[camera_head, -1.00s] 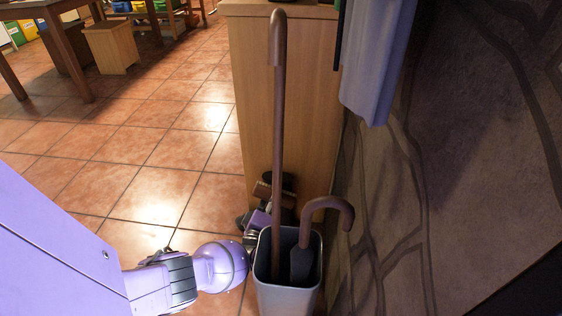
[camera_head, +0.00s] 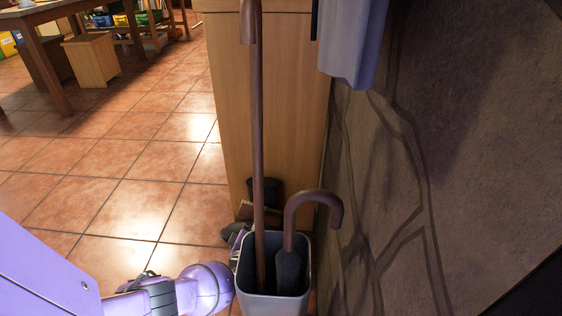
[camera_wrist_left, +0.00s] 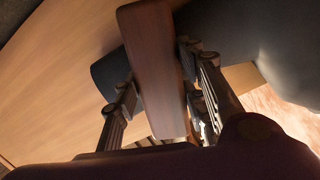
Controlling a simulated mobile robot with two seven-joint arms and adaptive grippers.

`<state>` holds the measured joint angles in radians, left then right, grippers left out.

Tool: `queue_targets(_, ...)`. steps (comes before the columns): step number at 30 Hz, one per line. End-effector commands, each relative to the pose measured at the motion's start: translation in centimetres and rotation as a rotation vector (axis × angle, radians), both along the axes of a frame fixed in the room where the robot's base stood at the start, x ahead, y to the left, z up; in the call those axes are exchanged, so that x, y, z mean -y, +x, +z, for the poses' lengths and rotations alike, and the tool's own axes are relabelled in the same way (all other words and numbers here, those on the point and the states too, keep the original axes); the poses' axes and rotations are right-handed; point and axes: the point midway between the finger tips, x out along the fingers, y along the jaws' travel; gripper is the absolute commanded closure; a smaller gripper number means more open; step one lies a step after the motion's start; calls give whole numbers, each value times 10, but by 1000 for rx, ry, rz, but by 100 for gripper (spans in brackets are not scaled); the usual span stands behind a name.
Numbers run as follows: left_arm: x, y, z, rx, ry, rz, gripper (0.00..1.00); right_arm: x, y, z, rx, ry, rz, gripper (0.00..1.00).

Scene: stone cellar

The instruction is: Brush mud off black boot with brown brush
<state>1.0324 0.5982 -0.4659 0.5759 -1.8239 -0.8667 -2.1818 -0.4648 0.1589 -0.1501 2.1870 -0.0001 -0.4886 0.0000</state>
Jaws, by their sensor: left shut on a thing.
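The black boot (camera_head: 264,192) stands on the floor against the wooden cabinet, partly hidden behind a cane and a grey bin. In the left wrist view the boot (camera_wrist_left: 228,38) is a dark shape behind the brush. My left gripper (camera_wrist_left: 156,72) is shut on the brown brush (camera_wrist_left: 158,95), with one finger on each side of its wooden back. Whether the bristles touch the boot, and any mud, I cannot tell. My right gripper is not in view.
The grey bin (camera_head: 273,304) holds a brown cane (camera_head: 258,150) and a dark umbrella (camera_head: 288,266), close beside my left gripper. The wooden cabinet (camera_head: 270,110) and stone wall (camera_head: 460,120) bound the right. Tiled floor (camera_head: 125,210) is clear at left.

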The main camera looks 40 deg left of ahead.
Motion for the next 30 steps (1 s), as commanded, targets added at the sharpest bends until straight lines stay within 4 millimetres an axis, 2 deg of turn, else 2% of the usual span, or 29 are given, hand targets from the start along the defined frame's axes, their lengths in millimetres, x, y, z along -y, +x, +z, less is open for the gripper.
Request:
queue_targets(1,-1,1,-7,-1,0,1,90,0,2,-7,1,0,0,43)
queue_targets(6,0,0,-18,-2,-1,3,90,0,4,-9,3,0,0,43)
queue_targets(19,1,-2,-19,-2,-2,1,90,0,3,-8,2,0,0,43)
queue_targets(30,17,-32,-17,0,-1,0,90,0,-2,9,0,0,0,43)
